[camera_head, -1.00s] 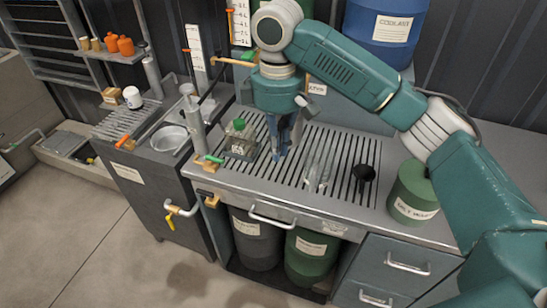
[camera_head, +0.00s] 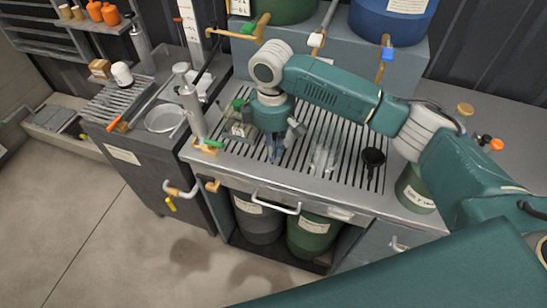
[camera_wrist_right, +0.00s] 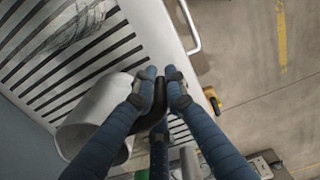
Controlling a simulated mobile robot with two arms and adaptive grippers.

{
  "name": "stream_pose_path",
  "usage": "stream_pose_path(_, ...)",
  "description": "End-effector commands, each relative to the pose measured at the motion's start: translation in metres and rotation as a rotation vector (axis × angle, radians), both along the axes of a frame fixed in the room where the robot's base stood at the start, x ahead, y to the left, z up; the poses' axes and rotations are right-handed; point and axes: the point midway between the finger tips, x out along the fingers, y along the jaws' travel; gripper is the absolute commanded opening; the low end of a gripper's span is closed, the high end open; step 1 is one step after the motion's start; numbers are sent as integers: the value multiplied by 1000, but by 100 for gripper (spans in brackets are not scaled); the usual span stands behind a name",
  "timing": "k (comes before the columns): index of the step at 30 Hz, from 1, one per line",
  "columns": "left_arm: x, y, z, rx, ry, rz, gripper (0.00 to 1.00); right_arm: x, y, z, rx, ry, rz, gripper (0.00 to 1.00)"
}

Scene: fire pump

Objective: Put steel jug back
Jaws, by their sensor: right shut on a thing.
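My right gripper (camera_head: 274,155) points down over the slotted steel worktop, just right of the green-capped bottle. In the right wrist view its blue fingers (camera_wrist_right: 163,76) are closed around a dark handle. A pale grey, round-walled vessel, which looks like the steel jug (camera_wrist_right: 88,122), sits beside the fingers at that handle. It appears tilted in the wrist view; I cannot tell whether it touches the slots. In the head view I cannot make out the jug behind my gripper. My left gripper is not in view.
A green-capped bottle (camera_head: 239,125) stands left of my gripper. Clear glassware (camera_head: 323,158) and a black funnel (camera_head: 372,160) are on the slots to the right. A green drum (camera_head: 414,190) stands farther right.

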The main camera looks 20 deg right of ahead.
Motion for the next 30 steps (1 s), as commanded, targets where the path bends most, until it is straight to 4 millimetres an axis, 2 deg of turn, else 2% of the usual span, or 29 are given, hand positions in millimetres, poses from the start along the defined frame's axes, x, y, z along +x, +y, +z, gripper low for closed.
stream_pose_path(1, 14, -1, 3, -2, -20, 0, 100, 0, 0, -3, 0, 0, 0, 0)
stream_pose_path(3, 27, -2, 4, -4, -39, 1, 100, 0, 0, -8, 0, 0, 1, 0)
stream_pose_path(6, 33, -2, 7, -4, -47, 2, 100, -1, 0, -20, -1, 2, 1, 0)
stream_pose_path(12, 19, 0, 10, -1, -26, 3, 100, 0, 1, -47, 1, -1, 0, 0)
stream_pose_path(18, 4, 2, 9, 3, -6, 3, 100, 0, 1, -50, 1, -2, 2, 0)
stream_pose_path(24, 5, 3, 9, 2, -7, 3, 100, 0, 1, -53, 1, -1, 1, 0)
stream_pose_path(25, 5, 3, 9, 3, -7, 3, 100, 0, 1, -53, 0, 0, 1, 15)
stream_pose_path(27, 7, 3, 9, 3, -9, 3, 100, 0, 0, -53, 0, 0, 1, 29)
stream_pose_path(30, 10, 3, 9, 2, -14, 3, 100, 0, 0, -53, 0, 0, 1, 31)
